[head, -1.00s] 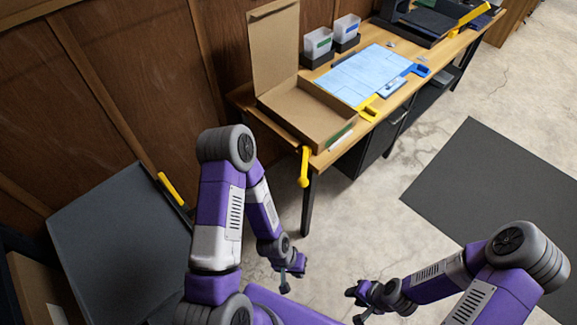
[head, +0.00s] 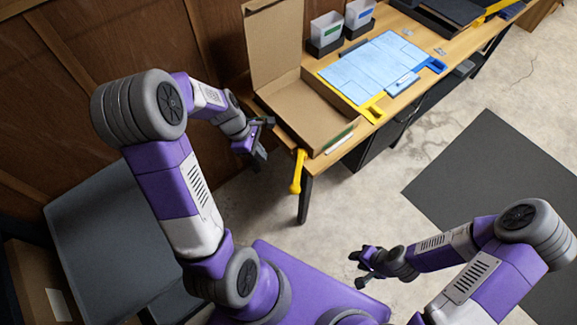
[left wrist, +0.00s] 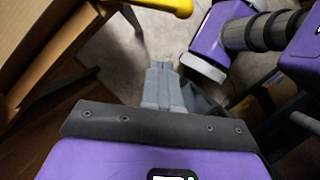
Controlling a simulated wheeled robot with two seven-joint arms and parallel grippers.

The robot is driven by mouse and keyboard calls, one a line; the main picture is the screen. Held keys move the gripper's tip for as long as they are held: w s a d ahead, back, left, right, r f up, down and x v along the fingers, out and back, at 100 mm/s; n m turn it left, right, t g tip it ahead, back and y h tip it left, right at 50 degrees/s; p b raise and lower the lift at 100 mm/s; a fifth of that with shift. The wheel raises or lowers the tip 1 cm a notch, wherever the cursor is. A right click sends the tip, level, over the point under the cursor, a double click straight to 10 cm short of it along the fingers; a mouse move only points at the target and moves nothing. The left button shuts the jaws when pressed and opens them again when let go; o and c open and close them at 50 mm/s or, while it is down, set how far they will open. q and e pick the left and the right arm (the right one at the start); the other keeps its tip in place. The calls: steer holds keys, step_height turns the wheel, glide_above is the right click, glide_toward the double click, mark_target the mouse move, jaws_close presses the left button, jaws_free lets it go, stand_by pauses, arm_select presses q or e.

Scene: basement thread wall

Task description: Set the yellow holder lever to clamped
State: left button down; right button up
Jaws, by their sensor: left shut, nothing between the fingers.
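A yellow lever (head: 298,172) hangs down from the near left corner of the workbench, beside an open cardboard box. A yellow piece (left wrist: 165,4), likely this lever, crosses the top edge of the left wrist view. My left gripper (head: 262,140) is just left of the lever, near the bench corner and apart from it. In the left wrist view its fingers (left wrist: 160,78) are together and empty. My right gripper (head: 358,270) is low over the floor, away from the bench; its jaw state is too small to tell.
The open cardboard box (head: 274,102) stands on the bench (head: 440,75) with a blue sheet (head: 375,68) to its right. A yellow corner piece (head: 373,107) sits at the sheet's near edge. The wooden wall (head: 60,95) is close on the left.

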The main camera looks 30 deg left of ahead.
mark_target(298, 170)
arm_select(q)
steer(key=shift+s, duration=0.15)
arm_select(e)
steer(key=shift+s, duration=0.15)
